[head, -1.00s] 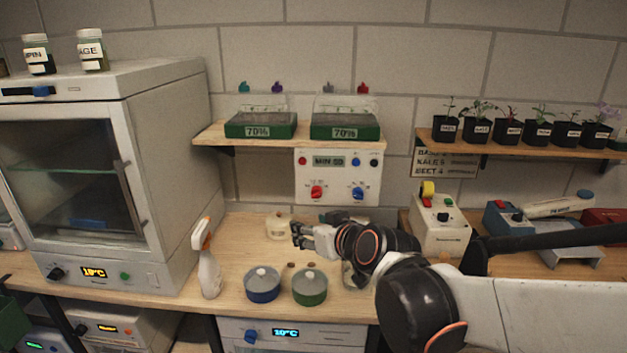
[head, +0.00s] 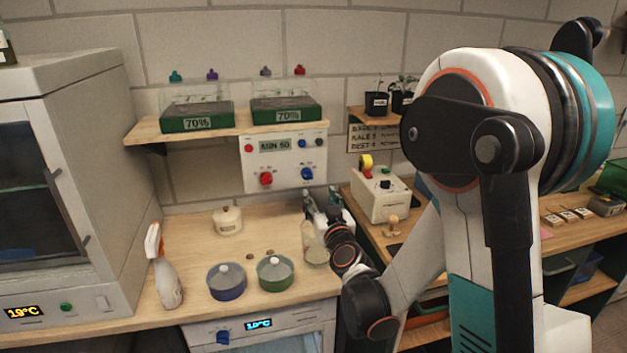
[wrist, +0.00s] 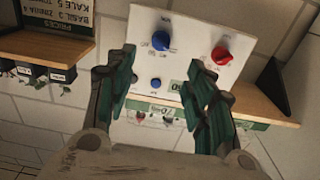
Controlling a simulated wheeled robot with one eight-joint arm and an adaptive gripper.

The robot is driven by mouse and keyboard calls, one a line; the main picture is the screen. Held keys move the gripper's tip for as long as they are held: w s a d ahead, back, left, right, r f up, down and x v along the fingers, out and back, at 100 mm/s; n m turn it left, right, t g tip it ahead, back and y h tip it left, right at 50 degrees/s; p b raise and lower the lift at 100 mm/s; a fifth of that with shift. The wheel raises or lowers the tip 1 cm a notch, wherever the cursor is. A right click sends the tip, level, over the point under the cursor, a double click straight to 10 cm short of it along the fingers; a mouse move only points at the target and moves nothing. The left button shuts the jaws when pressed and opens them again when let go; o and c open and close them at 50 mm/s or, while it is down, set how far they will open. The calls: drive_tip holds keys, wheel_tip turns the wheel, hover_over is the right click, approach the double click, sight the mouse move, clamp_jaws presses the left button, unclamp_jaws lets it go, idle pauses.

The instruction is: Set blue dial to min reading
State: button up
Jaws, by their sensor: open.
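The white control panel (head: 284,161) hangs under the wall shelf, with a small display (head: 275,146) whose text seems to start with MIN. The large blue dial (head: 307,173) is at its lower right, beside the large red dial (head: 265,179). My gripper (head: 321,190) is open and empty, just below and right of the blue dial. In the wrist view, which is upside down, the blue dial (wrist: 161,41) shows beyond the gap between my open fingers (wrist: 160,65), apart from them. The red dial also shows there (wrist: 221,56), with a small blue knob (wrist: 155,83).
Green boxes marked 70% (head: 197,117) sit on the shelf (head: 149,132) above the panel. The bench holds a spray bottle (head: 163,268), a blue pot (head: 226,281), a green pot (head: 275,272) and a jar (head: 228,220). A device with a yellow part (head: 379,195) stands right of my gripper.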

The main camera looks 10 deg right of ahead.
sight(309, 177)
drive_tip(key=w+b, duration=0.2)
drive_tip(key=w, duration=1.1)
drive_tip(key=shift+c, duration=0.4)
drive_tip(key=c, duration=1)
